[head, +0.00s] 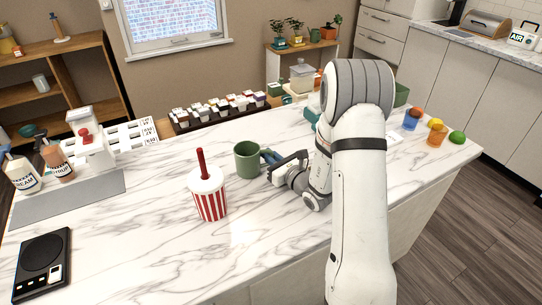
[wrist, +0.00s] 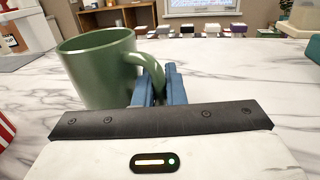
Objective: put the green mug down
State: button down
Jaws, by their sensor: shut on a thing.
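The green mug (head: 247,160) is upright at the middle of the white marble counter (head: 262,250). Its handle points toward my gripper. My gripper (head: 268,157) reaches it from the right, with its blue fingers shut on the handle. In the wrist view the mug (wrist: 98,70) stands at the left, and the handle runs between the blue fingertips (wrist: 160,82). The mug's base is close to the counter top; I cannot tell whether it touches.
A red-striped cup with a straw (head: 209,195) stands just left and in front of the mug. A rack of small containers (head: 218,110) lies behind it. A black scale (head: 43,265) is at front left. Colored cups and fruit (head: 437,136) are at right. The front middle counter is clear.

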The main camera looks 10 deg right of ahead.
jog(key=c, duration=1.5)
grip_release()
jog(key=shift+f, duration=0.1)
